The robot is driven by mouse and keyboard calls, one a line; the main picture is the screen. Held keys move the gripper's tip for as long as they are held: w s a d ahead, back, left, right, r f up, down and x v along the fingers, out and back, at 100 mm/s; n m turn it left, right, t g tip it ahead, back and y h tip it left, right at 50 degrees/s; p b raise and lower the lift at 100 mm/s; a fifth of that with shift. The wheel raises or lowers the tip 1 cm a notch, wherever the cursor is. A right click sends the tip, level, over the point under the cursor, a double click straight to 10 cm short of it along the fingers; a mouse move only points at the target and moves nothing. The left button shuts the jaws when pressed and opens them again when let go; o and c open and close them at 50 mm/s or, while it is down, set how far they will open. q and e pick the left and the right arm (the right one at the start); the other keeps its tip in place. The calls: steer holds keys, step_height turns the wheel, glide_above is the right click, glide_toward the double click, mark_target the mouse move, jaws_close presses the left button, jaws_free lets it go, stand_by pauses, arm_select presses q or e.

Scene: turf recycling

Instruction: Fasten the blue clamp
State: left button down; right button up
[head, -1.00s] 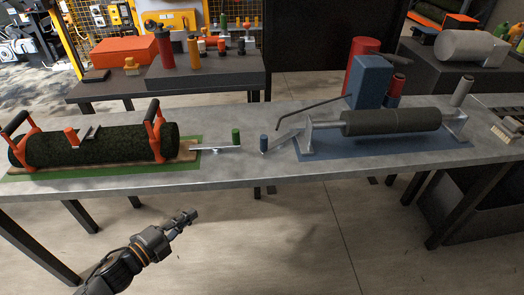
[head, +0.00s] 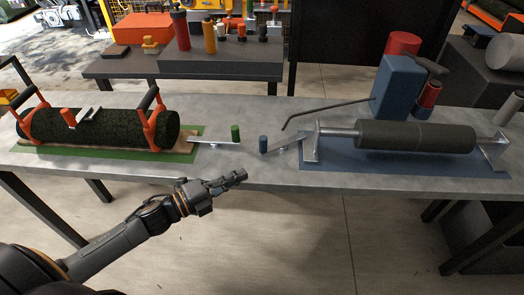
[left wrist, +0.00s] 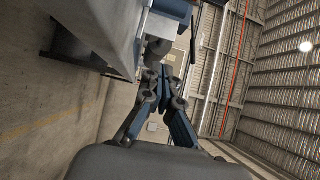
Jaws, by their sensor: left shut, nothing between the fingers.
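The blue clamp is a small metal lever (head: 282,145) with an upright blue knob (head: 263,144) at its left end. It sits at the left edge of the blue mat (head: 340,176), and the lever slopes down toward the knob. My left gripper (head: 242,176) is shut and empty in front of the table's front edge, below and slightly left of the blue knob, apart from it. In the left wrist view its fingers (left wrist: 166,72) meet at the tips. My right gripper is not in view.
A green-knobbed lever (head: 236,133) lies left of the blue one. A turf roll (head: 100,127) with orange handles is on the green mat. A dark roller (head: 415,136) and a blue box (head: 397,85) stand right. A thin bent rod (head: 330,108) reaches above the blue clamp.

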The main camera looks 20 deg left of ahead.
arm_select(q)
steer(key=p+x, duration=0.1)
steer(key=x, duration=0.6)
steer(key=shift+w+d+r, duration=0.1)
steer(key=shift+w+d, duration=0.1)
steer(key=shift+w, duration=0.1)
steer(key=w+a, duration=0.1)
steer(key=w, duration=0.1)
steer(key=shift+w+a+p, duration=0.3)
steer(key=shift+w+a, duration=0.35)
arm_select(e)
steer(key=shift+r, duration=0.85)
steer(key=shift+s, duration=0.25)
